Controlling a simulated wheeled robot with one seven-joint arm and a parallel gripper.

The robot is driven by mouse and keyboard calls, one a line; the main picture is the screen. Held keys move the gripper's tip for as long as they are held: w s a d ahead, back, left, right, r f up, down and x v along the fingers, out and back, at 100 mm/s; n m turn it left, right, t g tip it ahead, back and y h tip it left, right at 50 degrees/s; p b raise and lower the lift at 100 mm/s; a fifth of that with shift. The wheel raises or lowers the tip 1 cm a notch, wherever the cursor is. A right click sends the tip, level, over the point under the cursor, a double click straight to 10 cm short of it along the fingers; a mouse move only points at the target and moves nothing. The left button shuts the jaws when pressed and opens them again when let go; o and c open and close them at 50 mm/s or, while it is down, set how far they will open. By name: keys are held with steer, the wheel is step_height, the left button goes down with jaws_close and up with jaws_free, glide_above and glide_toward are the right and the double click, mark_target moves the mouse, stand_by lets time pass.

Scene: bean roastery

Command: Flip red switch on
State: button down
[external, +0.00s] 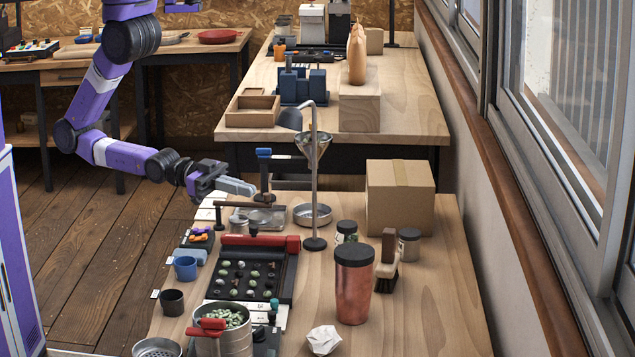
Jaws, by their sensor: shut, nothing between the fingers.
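I cannot pick out the red switch for certain in the external view. A small box with orange and purple parts (199,238) sits at the left edge of the near table, and its details are too small to read. A dark panel with small coloured parts (30,48) stands on the back left table, also too small to read. My gripper (250,189) is shut and empty. It is held in the air at the far left end of the near table, by a blue-topped stand (264,153).
The near table (420,300) holds a black bean tray (237,280) with a red bar, a metal funnel stand (314,200), a cardboard box (400,200), a copper tumbler (354,290) and a pot of beans (222,340). The right front of the table is clear.

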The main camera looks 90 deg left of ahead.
steer(key=w+d+r+m+g+h+p, duration=0.1)
steer(key=w+d+m+g+p, duration=0.15)
steer(key=d, duration=0.65)
steer(key=w+d+m+g+h+p, duration=0.15)
steer(key=w+d, duration=0.25)
steer(key=d, duration=0.5)
steer(key=s+d+r+m+g+y+p, duration=0.1)
steer(key=s+d+m+g+p, duration=0.15)
steer(key=d, duration=0.65)
steer(key=s+d+r+m+g+y+p, duration=0.1)
steer(key=d+m+g+y+p, duration=0.15)
steer(key=d, duration=0.55)
steer(key=s+a+f+m+g+y, duration=0.2)
steer(key=s+a+f+g+y, duration=0.2)
steer(key=s+a+f+y, duration=0.1)
steer(key=s+a+y, duration=0.1)
steer(key=s+a, duration=0.1)
steer(key=shift+a+f+m+g+y, duration=0.25)
steer(key=shift+a+m+g+y, duration=0.05)
steer(key=shift+m, duration=0.1)
steer(key=shift+s+f+b, duration=0.1)
steer(key=shift+b, duration=0.25)
